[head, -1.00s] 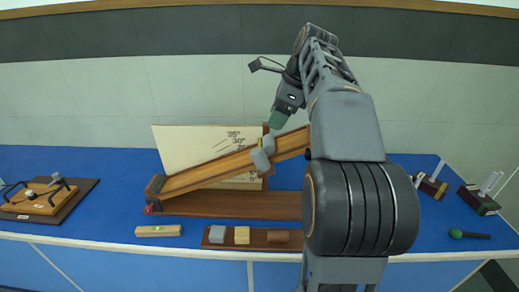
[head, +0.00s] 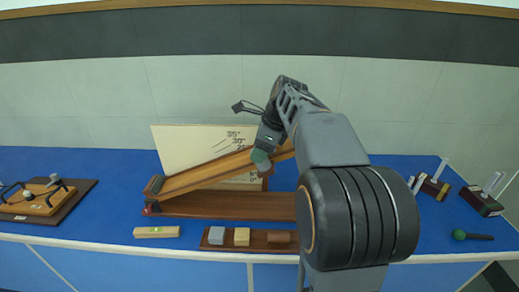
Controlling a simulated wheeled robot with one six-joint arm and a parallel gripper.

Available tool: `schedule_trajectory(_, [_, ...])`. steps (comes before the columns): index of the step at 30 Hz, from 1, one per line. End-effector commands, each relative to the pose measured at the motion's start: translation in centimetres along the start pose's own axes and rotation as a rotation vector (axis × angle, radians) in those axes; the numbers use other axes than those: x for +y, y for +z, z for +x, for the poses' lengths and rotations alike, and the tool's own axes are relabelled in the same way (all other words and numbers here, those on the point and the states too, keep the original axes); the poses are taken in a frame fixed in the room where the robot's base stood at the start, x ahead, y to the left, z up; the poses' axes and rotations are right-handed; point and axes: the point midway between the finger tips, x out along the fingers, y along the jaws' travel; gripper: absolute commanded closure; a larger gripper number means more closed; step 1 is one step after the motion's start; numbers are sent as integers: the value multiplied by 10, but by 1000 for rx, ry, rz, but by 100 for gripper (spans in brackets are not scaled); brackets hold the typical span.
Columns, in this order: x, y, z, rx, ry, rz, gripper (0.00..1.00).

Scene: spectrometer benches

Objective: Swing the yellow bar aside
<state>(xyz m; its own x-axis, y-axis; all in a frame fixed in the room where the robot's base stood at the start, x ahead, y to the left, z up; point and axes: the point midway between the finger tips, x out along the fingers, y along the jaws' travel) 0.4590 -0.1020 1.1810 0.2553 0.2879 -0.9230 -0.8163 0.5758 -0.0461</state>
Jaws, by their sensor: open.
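A wooden ramp (head: 205,175) is tilted up to the right, in front of a pale angle board (head: 185,142). My gripper (head: 260,156), with a green tip, is over the upper half of the ramp, pointing down and open. Its fingers are too small to show a gap clearly. I cannot make out the yellow bar; my gripper and arm cover that part of the ramp. A grey piece (head: 265,169) shows just below the gripper tip. I cannot tell whether the gripper touches anything.
A spirit level (head: 157,232) and a dark tray (head: 262,245) with grey, cream and brown blocks lie in front. A wooden board with black hooks (head: 38,200) is at left. Small clamped items (head: 433,184) and a green-knobbed tool (head: 470,236) are at right. My arm hides the ramp's right end.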

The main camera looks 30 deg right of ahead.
Motion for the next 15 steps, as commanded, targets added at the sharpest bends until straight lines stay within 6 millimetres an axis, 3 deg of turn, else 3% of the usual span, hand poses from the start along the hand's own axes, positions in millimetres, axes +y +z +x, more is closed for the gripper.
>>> schedule_trajectory(5, [0,0,0,0,0,0,45])
schedule_trajectory(15, [0,0,0,0,1,0,78])
